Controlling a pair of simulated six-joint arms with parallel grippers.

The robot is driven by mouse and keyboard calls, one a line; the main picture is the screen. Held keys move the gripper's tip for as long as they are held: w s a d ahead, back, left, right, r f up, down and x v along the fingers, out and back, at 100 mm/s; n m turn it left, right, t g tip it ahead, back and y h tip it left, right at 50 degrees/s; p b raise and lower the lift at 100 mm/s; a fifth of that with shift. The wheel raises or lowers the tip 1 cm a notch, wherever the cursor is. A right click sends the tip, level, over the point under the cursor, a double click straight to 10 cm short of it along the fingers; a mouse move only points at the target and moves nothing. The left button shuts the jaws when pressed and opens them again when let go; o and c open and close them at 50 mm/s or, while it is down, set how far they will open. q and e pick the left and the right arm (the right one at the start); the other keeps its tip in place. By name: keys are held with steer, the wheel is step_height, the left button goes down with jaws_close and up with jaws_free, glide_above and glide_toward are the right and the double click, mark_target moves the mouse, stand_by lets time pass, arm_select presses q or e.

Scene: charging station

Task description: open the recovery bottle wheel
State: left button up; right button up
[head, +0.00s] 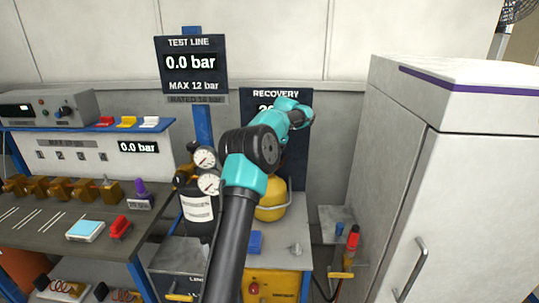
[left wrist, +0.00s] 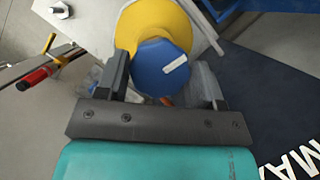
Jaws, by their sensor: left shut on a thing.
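The recovery bottle (head: 272,212) is yellow and stands on the bench below the RECOVERY sign, its upper part hidden by my arm in the head view. In the left wrist view the yellow bottle top (left wrist: 180,22) shows behind a round blue wheel (left wrist: 155,70) with a small white mark. My left gripper (left wrist: 160,74) has one finger on each side of the blue wheel and is shut on it. In the head view my left wrist covers the wheel and the fingers. My right gripper is in neither view.
The RECOVERY sign (head: 276,94) stands close behind my arm. A dark cylinder (head: 196,212) with two round gauges is left of the bottle. A blue block (head: 255,243) lies in front. A large grey cabinet (head: 455,190) bounds the right side.

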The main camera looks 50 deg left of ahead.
arm_select(q)
steer(key=shift+n+h, duration=0.5)
steer(key=shift+n, duration=0.6)
steer(key=o, duration=0.9)
